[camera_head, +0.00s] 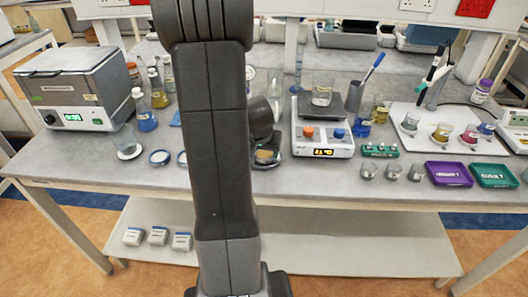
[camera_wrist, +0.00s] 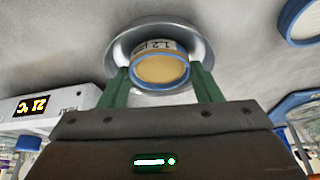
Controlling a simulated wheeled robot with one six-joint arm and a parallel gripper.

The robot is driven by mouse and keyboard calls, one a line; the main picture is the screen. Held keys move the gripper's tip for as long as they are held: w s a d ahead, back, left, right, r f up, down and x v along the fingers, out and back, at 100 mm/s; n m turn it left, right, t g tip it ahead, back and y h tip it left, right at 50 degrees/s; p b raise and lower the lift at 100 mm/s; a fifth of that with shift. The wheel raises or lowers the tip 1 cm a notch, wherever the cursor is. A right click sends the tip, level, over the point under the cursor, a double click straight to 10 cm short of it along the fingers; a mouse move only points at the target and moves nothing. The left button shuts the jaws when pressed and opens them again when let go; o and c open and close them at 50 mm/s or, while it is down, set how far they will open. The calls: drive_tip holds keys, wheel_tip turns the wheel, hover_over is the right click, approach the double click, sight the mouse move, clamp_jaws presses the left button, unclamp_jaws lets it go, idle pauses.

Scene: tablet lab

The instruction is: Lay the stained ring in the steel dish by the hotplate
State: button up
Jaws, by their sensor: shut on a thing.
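The stained ring (camera_wrist: 160,68) has a tan disc, a blue edge and a white side printed "1.2". My gripper (camera_wrist: 161,82) is shut on it, with one green finger at each side. The steel dish (camera_wrist: 119,48) shows around and behind the ring, so the ring is over or inside it; I cannot tell whether it touches the bottom. In the head view the ring (camera_head: 266,155) shows tan beside my arm, at the dish left of the hotplate (camera_head: 322,145). My fingers are mostly hidden there.
Two blue-rimmed rings (camera_head: 160,157) lie on the bench to the left, partly near my arm; one shows in the wrist view (camera_wrist: 304,22). Small cups (camera_head: 368,172) and a purple tray (camera_head: 448,174) stand right of the hotplate.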

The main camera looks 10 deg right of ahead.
drive_tip(key=shift+f, duration=0.25)
drive_tip(key=shift+f, duration=0.1)
drive_tip(key=o, duration=0.7)
drive_tip(key=shift+c, duration=0.2)
drive_tip(key=shift+r, duration=0.2)
drive_tip(key=shift+r, duration=0.25)
drive_tip(key=v, duration=1.1)
drive_tip(key=shift+s+r, duration=0.25)
drive_tip(key=shift+s, duration=0.05)
drive_tip(key=shift+a, duration=0.1)
